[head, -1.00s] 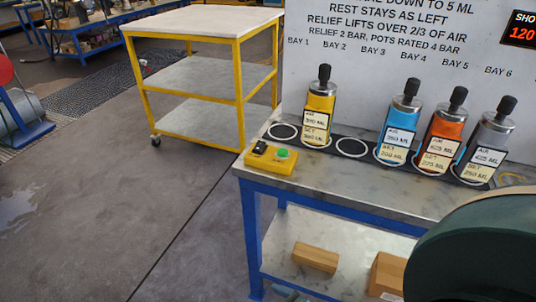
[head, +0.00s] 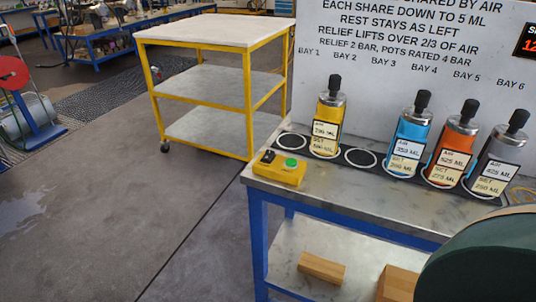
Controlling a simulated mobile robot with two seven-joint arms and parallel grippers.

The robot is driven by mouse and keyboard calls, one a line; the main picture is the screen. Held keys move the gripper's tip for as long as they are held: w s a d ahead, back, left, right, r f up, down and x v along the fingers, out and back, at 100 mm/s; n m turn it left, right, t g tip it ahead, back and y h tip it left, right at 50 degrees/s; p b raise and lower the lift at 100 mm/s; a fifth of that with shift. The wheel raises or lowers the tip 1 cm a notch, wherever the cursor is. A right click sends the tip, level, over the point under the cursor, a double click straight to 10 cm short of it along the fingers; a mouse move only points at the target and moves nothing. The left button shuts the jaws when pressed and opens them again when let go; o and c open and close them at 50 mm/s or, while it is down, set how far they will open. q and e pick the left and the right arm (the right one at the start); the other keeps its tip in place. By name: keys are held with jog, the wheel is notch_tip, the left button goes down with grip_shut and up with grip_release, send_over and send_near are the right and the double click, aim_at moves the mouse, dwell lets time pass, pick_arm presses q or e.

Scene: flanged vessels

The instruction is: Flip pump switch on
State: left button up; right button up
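A yellow control box (head: 279,168) sits on the near left corner of the blue-framed bench. On it are a black pump switch (head: 268,157) at its left and a green round button (head: 291,163) at its right. The switch is too small to tell its position. Neither of my grippers is in the head view.
Yellow (head: 329,117), blue (head: 408,135), orange (head: 454,144) and grey (head: 499,154) vessels stand in bays behind the box. A dark green rounded shape (head: 485,262) covers the lower right. A yellow cart (head: 215,33) stands left of the bench. The floor (head: 110,215) in front is clear.

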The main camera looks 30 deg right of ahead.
grip_shut()
dwell(0.5)
dwell(0.7)
